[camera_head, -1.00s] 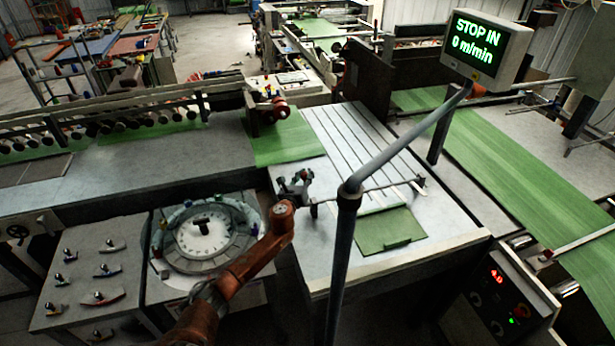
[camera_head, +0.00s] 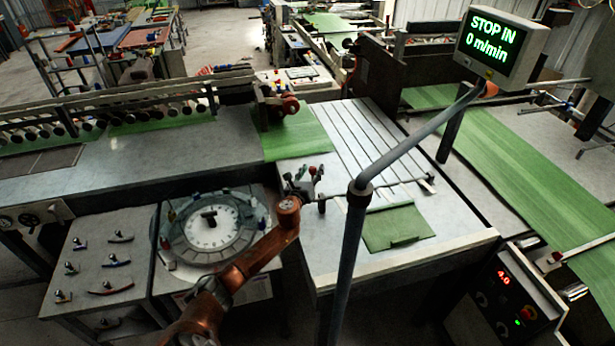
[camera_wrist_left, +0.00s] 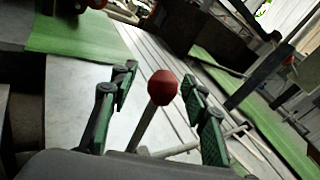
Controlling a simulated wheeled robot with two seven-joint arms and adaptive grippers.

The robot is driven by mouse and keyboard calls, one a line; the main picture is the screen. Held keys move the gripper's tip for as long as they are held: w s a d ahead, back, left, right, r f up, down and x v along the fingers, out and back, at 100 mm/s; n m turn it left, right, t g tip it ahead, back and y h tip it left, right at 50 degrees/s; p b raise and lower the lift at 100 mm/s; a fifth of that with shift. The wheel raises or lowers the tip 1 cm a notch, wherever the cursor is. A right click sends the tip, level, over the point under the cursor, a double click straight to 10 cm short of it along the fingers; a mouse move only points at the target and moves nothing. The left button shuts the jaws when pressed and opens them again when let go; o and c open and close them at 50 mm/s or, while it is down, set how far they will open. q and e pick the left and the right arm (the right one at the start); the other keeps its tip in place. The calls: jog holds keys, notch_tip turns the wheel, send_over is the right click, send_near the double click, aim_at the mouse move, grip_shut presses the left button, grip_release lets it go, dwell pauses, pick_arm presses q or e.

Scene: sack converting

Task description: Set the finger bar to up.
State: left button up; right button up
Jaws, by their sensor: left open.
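A lever with a red knob (camera_wrist_left: 163,87) on a thin metal stalk (camera_wrist_left: 145,125) stands at the near-left side of the slotted table. My left gripper (camera_head: 308,178) is open, its green-padded fingers on both sides of the knob in the left wrist view (camera_wrist_left: 158,78). The fingers look apart from the knob. A thin bar, which looks like the finger bar (camera_head: 385,190), runs right from beside the gripper across the slotted table to a small end block (camera_head: 430,181). Whether the bar is up or down I cannot tell. My right gripper is not in view.
A grey post (camera_head: 345,260) rises in front of the table and bends toward the display (camera_head: 501,45), which reads STOP IN 0 m/min. A green sack (camera_head: 395,227) lies on the slotted table (camera_head: 460,235). A dial unit (camera_head: 211,226) stands at left.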

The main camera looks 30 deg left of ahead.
pick_arm(q)
jog(key=v, duration=1.2)
jog(key=shift+a, duration=0.25)
